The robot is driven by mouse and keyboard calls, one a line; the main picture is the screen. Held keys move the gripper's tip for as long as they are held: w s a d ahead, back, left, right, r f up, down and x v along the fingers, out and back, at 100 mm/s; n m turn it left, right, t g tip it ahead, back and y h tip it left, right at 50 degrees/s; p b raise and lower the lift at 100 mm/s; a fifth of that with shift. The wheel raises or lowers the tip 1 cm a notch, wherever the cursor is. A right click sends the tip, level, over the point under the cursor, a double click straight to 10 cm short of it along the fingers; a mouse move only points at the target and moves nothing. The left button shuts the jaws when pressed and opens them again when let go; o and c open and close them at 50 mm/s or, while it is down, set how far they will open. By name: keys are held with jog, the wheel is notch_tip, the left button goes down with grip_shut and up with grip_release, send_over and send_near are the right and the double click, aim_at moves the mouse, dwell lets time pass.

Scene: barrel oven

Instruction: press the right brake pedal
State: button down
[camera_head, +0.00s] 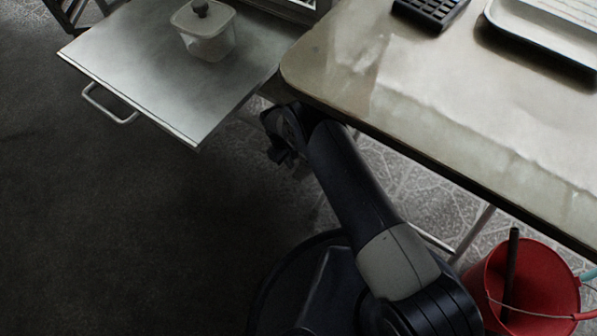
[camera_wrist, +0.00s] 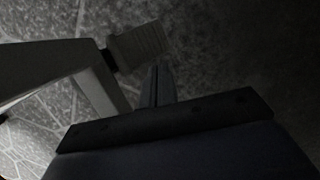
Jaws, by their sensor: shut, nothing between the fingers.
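A ribbed grey pedal (camera_wrist: 140,47) shows in the wrist view, on a dark joint at the end of pale metal bars. I take it for the brake pedal; this view alone does not show whether it is the right one. My gripper (camera_wrist: 161,68) is shut and empty, its fingertips just below and right of the pedal in the picture. I cannot tell whether they touch it. In the head view my gripper (camera_head: 277,156) is low beside the table corner, partly hidden by my arm, and the pedal cannot be made out.
A worn table (camera_head: 450,110) stands to the right of my arm, its edge close by. A metal shelf (camera_head: 140,75) with a handle holds a lidded clear container (camera_head: 207,40). A red bucket (camera_head: 540,275) stands at lower right. The dark floor at left is clear.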

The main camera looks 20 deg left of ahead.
jog(key=p+v, duration=0.3)
jog(key=v, duration=0.4)
jog(key=shift+r, duration=0.25)
jog(key=shift+f, duration=0.15)
jog(key=b, duration=0.3)
send_over(295, 172)
jog(key=x, duration=0.3)
jog(key=shift+w+a+f, duration=0.1)
jog(key=shift+a+f, duration=0.15)
jog(key=shift+f, duration=0.1)
jog(key=p+v, duration=0.1)
jog(key=v, duration=0.3)
jog(key=shift+a+r, duration=0.15)
